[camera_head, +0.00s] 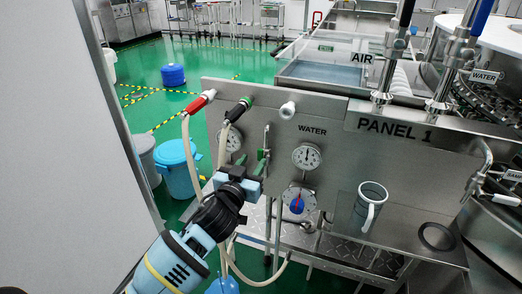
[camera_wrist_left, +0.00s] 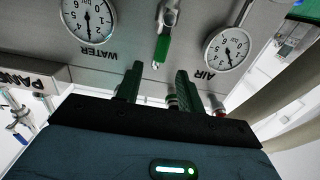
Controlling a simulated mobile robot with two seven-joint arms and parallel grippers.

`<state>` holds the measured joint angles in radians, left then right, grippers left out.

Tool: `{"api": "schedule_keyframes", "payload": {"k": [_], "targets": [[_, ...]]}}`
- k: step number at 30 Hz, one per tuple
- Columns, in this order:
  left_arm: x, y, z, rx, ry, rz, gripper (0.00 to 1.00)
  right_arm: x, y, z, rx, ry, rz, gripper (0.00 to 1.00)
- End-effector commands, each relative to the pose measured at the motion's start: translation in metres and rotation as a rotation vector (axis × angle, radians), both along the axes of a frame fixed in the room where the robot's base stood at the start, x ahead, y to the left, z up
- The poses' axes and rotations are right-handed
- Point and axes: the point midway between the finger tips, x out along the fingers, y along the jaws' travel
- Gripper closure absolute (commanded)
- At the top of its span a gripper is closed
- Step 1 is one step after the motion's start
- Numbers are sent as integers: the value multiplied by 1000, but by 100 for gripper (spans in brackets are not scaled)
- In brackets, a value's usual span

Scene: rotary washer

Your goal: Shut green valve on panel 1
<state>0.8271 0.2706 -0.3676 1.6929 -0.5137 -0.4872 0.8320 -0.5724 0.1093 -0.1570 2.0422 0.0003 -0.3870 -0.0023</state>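The green valve handle (camera_wrist_left: 162,48) hangs from a metal fitting between the two gauges in the left wrist view, which is upside down. In the head view the green handle (camera_head: 265,153) is partly hidden near my left gripper (camera_head: 250,164). In the left wrist view my left gripper (camera_wrist_left: 157,82) has its two dark green fingers spread apart with nothing between them. The handle appears just beyond the fingertips, in line with the gap; I cannot tell whether they touch. Panel 1 (camera_head: 395,160) carries the handle. My right gripper is not in view.
Pale hoses hang from a red connector (camera_head: 201,101) and a dark one (camera_head: 238,109). A metal mug (camera_head: 370,207) is at right. A blue-lidded bin (camera_head: 177,155) stands at left.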

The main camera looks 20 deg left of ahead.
Motion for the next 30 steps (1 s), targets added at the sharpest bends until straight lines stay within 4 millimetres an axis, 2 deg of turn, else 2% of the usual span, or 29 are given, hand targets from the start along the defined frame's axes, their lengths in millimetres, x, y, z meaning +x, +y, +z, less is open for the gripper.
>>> {"api": "schedule_keyframes", "payload": {"k": [9, 15, 27, 30], "targets": [[44, -1, 1, 2, -1, 1, 62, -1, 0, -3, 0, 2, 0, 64], [60, -2, 0, 1, 0, 0, 62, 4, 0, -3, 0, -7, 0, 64], [65, -2, 0, 1, 0, 0, 62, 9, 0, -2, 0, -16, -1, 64], [65, -2, 0, 1, 0, 0, 75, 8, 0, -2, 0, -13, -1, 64]]}}
